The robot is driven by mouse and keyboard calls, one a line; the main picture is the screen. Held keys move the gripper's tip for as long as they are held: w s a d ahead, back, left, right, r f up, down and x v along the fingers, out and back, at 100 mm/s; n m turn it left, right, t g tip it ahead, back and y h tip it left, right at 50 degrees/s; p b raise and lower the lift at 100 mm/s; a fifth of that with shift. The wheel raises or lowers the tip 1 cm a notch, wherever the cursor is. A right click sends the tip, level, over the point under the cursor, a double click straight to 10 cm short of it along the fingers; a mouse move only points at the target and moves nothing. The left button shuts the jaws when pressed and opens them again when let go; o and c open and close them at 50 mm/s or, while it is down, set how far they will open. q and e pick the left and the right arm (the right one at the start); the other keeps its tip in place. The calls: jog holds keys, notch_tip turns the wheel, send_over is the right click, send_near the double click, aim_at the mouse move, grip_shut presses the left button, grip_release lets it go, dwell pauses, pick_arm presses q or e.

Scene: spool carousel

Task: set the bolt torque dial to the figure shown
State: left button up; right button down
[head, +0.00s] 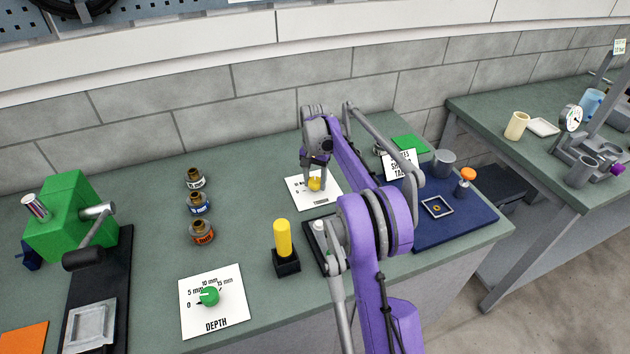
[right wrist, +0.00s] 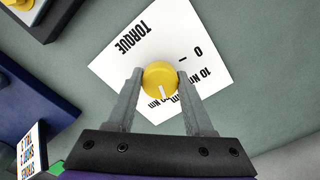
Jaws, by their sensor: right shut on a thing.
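The torque dial is a yellow knob (head: 315,184) on a white card (head: 297,191) marked TORQUE, at the back of the bench. In the right wrist view the knob (right wrist: 160,79) sits between my right gripper's fingers (right wrist: 158,85), one on each side, and the gripper is shut on it. The knob's white line points toward the bottom of that view, at figures ending in Nm that are partly hidden by the fingers. The 0 and 10 Nm marks show on the right. A white sign (head: 400,165) stands behind my arm; its text is partly hidden. My left gripper is out of view.
A DEPTH card with a green dial (head: 209,296) lies front left. A yellow-handled post (head: 283,240), several small jars (head: 198,203) and a green press (head: 66,215) stand on the bench. A blue mat (head: 455,222) with a grey cup and orange-topped object lies right of my arm.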

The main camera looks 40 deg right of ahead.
aim_at(315, 180)
jog(key=shift+m, duration=1.9)
jog(key=shift+c, duration=1.5)
grip_release()
notch_tip(315, 180, up, 11)
jog(key=shift+p, duration=0.4)
jog(key=shift+f, duration=0.15)
